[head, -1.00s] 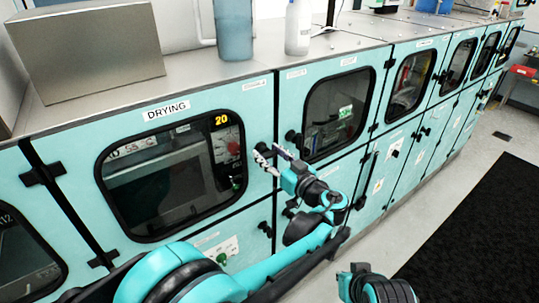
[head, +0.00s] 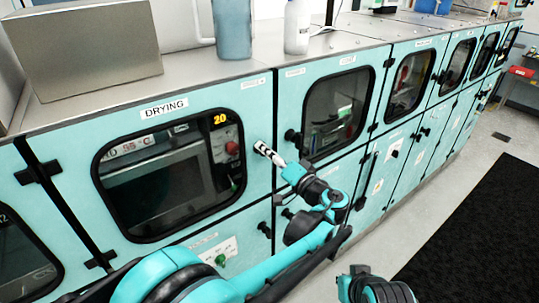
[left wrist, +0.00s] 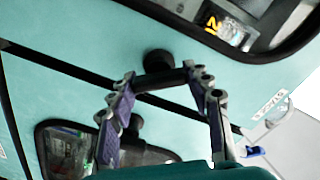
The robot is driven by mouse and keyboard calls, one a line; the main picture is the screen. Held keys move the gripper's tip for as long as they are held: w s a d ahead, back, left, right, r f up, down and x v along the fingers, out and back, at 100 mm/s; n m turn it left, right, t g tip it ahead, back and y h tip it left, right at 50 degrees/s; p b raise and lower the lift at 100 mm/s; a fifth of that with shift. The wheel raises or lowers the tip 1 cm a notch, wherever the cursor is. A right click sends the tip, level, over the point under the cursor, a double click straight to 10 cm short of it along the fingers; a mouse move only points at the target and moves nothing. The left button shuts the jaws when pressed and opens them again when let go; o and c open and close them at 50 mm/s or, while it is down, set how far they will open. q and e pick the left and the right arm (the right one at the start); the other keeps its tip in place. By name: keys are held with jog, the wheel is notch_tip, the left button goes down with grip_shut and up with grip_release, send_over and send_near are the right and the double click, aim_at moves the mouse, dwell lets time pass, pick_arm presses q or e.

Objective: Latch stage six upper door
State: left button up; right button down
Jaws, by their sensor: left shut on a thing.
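The upper door with the large dark window is the teal one under the "DRYING" sign (head: 164,108); it looks flush with the cabinet front. The small stage label (head: 252,83) above it is too small to read surely. My left gripper (head: 262,149) is at this door's right edge, beside the window. In the left wrist view its two fingers (left wrist: 161,74) are shut around a dark latch handle (left wrist: 160,81), in front of a round black knob (left wrist: 157,60). The fingers hide much of the latch in the head view.
The neighbouring upper door (head: 338,112) has its own black knob (head: 292,136) close to the right of my left gripper. Lower doors (head: 213,247) lie below. A metal box (head: 85,55), blue container (head: 233,28) and white bottle (head: 297,27) stand on top.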

pick_arm(q)
jog(key=m, duration=0.3)
jog(key=shift+m, duration=2.1)
jog(key=shift+w, duration=0.1)
jog(key=o, duration=0.9)
jog(key=shift+o, duration=1.4)
jog(key=shift+w+a+f, duration=0.1)
jog(key=shift+a, duration=0.05)
